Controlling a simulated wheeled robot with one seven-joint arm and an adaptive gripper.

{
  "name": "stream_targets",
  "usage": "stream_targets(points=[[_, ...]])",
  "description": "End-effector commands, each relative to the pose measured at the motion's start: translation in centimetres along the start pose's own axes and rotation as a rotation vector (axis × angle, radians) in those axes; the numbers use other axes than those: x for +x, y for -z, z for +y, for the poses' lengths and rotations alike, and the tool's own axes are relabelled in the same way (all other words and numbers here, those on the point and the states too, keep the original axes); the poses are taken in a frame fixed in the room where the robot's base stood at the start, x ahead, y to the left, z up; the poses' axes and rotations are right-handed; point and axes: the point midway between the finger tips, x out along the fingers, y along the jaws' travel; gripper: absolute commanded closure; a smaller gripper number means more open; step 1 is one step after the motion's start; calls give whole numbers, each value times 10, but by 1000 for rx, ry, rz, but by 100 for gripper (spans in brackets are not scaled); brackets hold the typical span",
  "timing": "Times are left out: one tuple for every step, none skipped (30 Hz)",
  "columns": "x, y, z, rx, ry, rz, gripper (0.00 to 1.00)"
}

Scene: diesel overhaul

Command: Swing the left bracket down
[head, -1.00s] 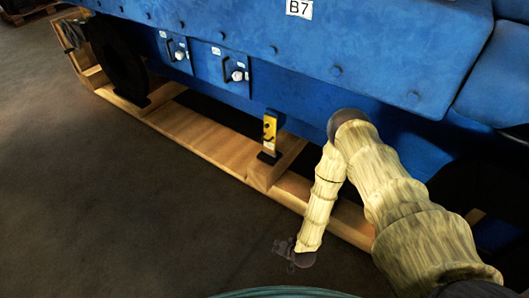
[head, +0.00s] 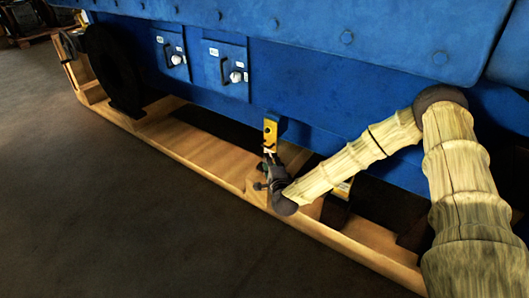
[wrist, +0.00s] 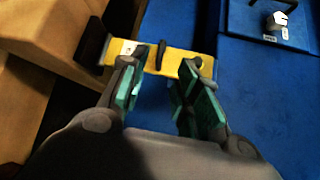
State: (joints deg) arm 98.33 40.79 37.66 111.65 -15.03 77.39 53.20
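The left bracket is a yellow plate (head: 270,132) hanging upright on the lower edge of the blue engine side, with dark fittings on it. In the wrist view the bracket (wrist: 166,61) lies across the picture just ahead of the fingertips, with a dark handle-like piece near the right finger. My gripper (head: 264,173) is at the bracket's lower end in the head view. In the wrist view my gripper (wrist: 168,65) is open, its teal-padded fingers apart. I cannot tell whether a finger touches the bracket. The bracket's lower part is partly hidden by the gripper in the head view.
A second yellow bracket (head: 344,186) shows partly behind my forearm, to the right. A wooden pallet frame (head: 190,150) runs under the blue engine (head: 300,80). Two latched panels (head: 224,70) are at the upper left. The dark floor (head: 110,220) at the left is clear.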

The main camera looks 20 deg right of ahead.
Motion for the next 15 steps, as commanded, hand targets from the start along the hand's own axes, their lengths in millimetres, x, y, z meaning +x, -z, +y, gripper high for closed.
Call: stream_targets(points=[[2,0,-1,0,3,0,68],[4,0,-2,-1,4,-1,68],[7,0,-2,-1,5,-1,68],[9,0,-2,-1,5,-1,68],[13,0,-1,-2,5,-1,68],[18,0,-1,-2,6,-1,68],[22,0,-1,-2,5,-2,68],[27,0,0,-2,5,-2,68],[34,0,0,-3,6,-1,68],[38,0,0,-3,5,-1,68],[44,0,0,-3,5,-1,68],[50,1,0,-2,6,0,68],[55,0,0,-2,5,-1,68],[60,0,0,-2,5,-1,68],[66,0,0,-3,5,0,68]])
